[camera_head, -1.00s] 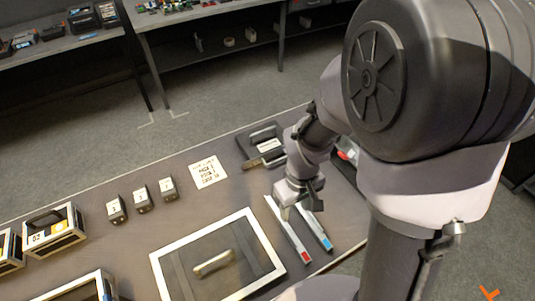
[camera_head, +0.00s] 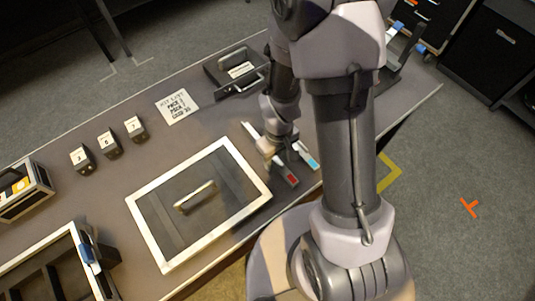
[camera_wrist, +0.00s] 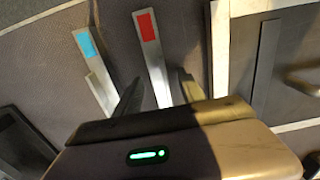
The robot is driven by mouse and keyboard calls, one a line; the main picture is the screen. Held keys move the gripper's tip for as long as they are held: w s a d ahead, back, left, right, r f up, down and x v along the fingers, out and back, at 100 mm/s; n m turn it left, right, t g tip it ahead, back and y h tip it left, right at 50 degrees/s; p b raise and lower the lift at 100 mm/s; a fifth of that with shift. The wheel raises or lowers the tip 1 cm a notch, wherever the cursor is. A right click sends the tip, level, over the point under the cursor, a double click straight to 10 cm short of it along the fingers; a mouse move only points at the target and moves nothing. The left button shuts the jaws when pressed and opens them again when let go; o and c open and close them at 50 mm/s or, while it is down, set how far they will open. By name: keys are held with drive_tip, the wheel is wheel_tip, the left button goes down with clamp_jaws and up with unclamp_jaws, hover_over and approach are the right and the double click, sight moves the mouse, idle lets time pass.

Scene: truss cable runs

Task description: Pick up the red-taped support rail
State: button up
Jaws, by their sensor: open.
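The red-taped support rail (camera_head: 292,180) is a thin grey bar lying on the dark table, with red tape near its front end. In the wrist view the rail (camera_wrist: 153,60) runs between the two fingers of my gripper (camera_wrist: 160,90). My gripper (camera_head: 272,158) is open and low over the rail, without a visible grip on it. The rail's other end is partly hidden behind the gripper. A similar blue-taped rail (camera_head: 312,163) lies just to the right; in the wrist view this one (camera_wrist: 90,60) is left of the left finger.
A white-framed panel (camera_head: 226,149) with a handle lies close left of the rails. A black case (camera_head: 222,68), a printed card (camera_head: 177,106) and small numbered blocks (camera_head: 109,143) are farther back. An open compartment box (camera_head: 75,232) is at front left. The table's front edge is near the rails.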

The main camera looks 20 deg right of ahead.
drive_tip(key=shift+r, duration=0.15)
clamp_jaws()
drive_tip(key=shift+r, duration=0.15)
